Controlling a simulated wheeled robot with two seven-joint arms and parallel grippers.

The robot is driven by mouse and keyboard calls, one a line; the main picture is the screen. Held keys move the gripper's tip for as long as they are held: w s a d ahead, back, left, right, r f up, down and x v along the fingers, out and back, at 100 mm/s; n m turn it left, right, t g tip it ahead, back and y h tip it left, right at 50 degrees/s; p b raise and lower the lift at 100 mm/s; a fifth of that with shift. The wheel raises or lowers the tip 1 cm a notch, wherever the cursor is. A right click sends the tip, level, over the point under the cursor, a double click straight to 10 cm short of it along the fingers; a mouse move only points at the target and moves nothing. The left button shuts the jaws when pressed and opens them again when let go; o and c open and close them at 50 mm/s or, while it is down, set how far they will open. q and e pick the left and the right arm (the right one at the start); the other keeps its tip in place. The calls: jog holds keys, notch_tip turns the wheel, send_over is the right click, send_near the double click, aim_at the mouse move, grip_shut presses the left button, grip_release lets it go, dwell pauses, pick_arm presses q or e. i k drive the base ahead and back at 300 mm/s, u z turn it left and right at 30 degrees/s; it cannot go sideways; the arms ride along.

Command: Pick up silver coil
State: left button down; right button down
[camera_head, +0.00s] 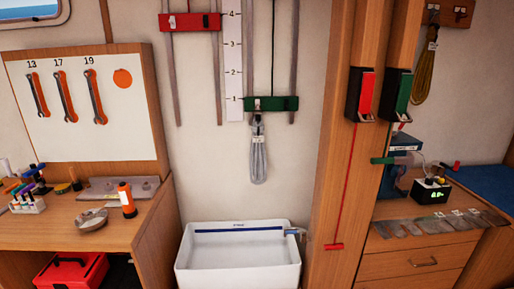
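The silver coil (258,157) is a grey-white looped line with a small tag near its top. It hangs upright below the green bar (271,103) on the wall, above a white basin. Its lower end hangs free, apart from the basin's rim. Neither of my grippers shows in the head view.
The white basin (238,276) stands below the coil. A wooden post (338,150) with red and green boxes rises to its right. A workbench (50,232) with tools is at the left. A dark yellow coil (424,75) hangs at the upper right.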

aim_at(258, 159)
jog(key=u, duration=0.6)
jog(key=k, duration=0.65)
jog(key=u, duration=0.05)
jog(key=i, duration=0.45)
jog(key=z, duration=0.85)
jog(key=i, duration=0.7)
jog(key=u, duration=0.55)
jog(key=i, duration=0.55)
jog(key=u, duration=0.6)
